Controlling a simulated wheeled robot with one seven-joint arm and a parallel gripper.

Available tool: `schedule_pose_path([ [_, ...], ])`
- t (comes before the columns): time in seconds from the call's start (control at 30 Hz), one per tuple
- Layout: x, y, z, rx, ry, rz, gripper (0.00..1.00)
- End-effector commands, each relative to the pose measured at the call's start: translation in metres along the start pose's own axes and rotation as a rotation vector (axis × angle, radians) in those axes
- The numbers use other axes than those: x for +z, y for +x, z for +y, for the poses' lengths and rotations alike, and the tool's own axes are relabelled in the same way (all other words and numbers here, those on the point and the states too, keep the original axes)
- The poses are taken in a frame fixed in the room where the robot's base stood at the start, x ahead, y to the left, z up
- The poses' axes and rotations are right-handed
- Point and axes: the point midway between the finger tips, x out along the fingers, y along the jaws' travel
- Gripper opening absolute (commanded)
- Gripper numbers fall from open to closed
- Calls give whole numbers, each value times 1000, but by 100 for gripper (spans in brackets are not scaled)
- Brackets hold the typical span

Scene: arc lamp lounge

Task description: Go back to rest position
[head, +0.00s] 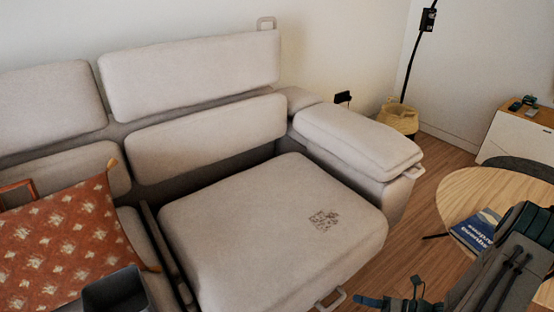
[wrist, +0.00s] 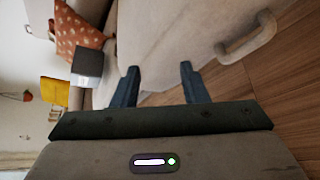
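My gripper (wrist: 158,85) shows in the wrist view with its two dark blue fingers spread apart and nothing between them. It is beside the front of the light sofa (wrist: 180,35), near a sofa handle (wrist: 248,40). In the head view my arm is at the lower right, and a blue fingertip (head: 369,301) shows at the bottom edge near the sofa's front. The sofa seat (head: 270,240) lies to the left of it.
A round wooden table (head: 468,187) with a blue book (head: 476,232) stands at the right, close to my arm. An orange patterned cloth (head: 65,245) and a dark grey box (head: 115,291) are at the left. A basket (head: 398,119) stands behind. Wooden floor (head: 405,262) shows between sofa and table.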

Motion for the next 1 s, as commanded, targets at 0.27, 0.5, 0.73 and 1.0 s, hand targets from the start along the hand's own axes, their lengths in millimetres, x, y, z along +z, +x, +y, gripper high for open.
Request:
schedule_pose_path([
  [0.27, 49, -13, 120, 47, -499, 324, 40],
  [0.5, 74, -25, 212, 120, -926, 586, 40],
  [0.73, 93, -43, 294, 210, -1334, 828, 40],
  [1.0, 113, -69, 385, 337, -1808, 1101, 40],
])
